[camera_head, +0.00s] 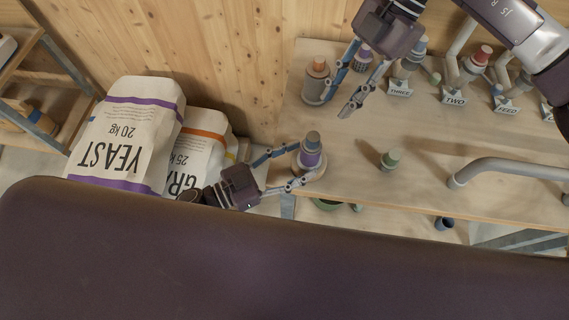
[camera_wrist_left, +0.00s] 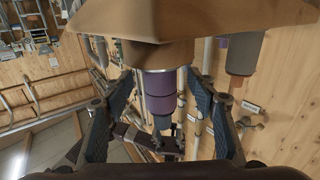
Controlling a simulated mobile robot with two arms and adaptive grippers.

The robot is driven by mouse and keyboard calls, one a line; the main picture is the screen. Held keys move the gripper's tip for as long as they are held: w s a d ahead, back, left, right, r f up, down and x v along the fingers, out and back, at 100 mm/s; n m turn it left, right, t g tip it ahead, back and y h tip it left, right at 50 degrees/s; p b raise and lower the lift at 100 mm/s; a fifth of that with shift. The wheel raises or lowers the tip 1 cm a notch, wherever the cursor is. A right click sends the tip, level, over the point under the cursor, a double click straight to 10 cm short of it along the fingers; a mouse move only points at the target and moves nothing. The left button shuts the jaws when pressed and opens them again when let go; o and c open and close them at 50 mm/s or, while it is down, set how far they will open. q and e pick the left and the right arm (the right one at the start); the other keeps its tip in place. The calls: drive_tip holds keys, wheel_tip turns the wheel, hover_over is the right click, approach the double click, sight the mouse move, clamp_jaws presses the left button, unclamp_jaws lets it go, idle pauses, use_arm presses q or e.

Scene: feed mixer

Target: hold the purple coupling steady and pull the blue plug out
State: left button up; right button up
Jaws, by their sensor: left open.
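The purple coupling (camera_head: 311,160) stands upright on the bench near its front left corner. A blue-grey plug (camera_head: 313,138) sits in its top. My left gripper (camera_head: 303,164) is open, with one finger on each side of the coupling. In the left wrist view the purple coupling (camera_wrist_left: 162,92) shows between the two spread fingers (camera_wrist_left: 160,125), with gaps visible on both sides. The plug's blue-grey end (camera_wrist_left: 162,122) shows below it there. My right gripper (camera_head: 339,106) is open and empty, above the bench behind the coupling.
A grey cylinder with an orange top (camera_head: 316,90) stands behind the coupling. Labelled pipe fittings (camera_head: 454,98) line the back, and a grey pipe (camera_head: 510,169) lies right. A yeast bag (camera_head: 125,135) stands left of the bench.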

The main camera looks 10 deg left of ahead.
sight(301, 160)
use_arm(q)
drive_tip(key=shift+x, duration=1.85)
